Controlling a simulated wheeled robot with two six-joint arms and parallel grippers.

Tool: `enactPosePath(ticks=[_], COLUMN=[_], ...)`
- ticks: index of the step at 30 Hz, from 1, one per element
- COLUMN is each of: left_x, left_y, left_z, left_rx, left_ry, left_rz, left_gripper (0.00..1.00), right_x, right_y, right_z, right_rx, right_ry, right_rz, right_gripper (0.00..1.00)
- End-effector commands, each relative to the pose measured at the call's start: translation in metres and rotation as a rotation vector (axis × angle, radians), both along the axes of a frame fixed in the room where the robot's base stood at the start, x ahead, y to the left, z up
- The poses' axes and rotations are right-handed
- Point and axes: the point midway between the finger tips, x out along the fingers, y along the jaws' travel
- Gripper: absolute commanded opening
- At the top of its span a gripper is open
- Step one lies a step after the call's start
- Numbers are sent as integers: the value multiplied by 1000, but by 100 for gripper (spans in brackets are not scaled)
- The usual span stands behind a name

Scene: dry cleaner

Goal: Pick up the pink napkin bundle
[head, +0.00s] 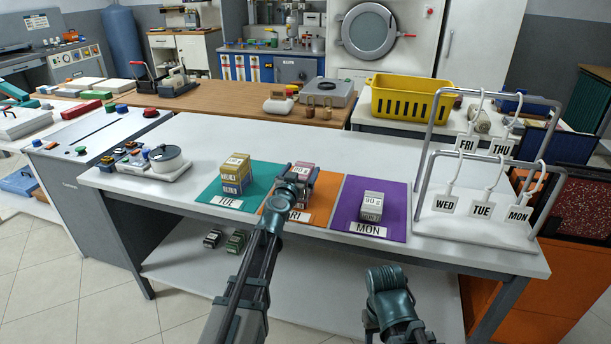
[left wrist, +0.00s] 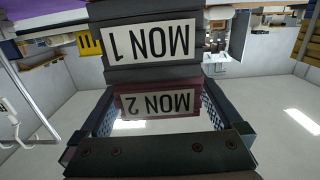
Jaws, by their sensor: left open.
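The pink napkin bundle (head: 304,167) is on top of a stack on the orange mat (head: 270,215) in the head view, partly hidden by my left gripper (head: 293,178). In the left wrist view, which is upside down, the dark reddish bundle labelled MON 2 (left wrist: 157,103) sits between my two open fingers (left wrist: 158,110). A grey bundle labelled MON 1 (left wrist: 150,40) lies against it, beneath it in the stack. I cannot tell whether the fingers touch the bundle. My right gripper (head: 388,278) is low in front of the table, and its jaws are unclear.
A yellow-and-blue stack (head: 236,173) stands on the teal TUE mat (head: 262,181). A grey bundle (head: 372,206) stands on the purple MON mat (head: 392,191). A metal rack (head: 428,181) with day tags stands at right. White table (head: 205,150) is clear behind the mats.

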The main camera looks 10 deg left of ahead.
Motion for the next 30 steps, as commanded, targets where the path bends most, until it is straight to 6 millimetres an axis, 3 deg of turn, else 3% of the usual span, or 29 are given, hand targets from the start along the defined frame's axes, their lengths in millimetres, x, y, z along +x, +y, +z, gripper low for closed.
enactPosePath(ticks=[5,6,19,30], left_x=[0,0,0,0], left_y=[0,0,0,-2], left_z=[0,0,0,6], left_rx=[0,-1,-1,-1], left_ry=[0,0,0,0], left_rz=[0,0,0,0], left_gripper=[100,96,20,20], right_x=[0,0,0,0], right_y=[0,0,0,0], right_z=[0,0,0,6], right_rx=[0,0,0,0], right_ry=[0,0,0,0], right_rz=[0,0,0,0], right_gripper=[50,50,50,50])
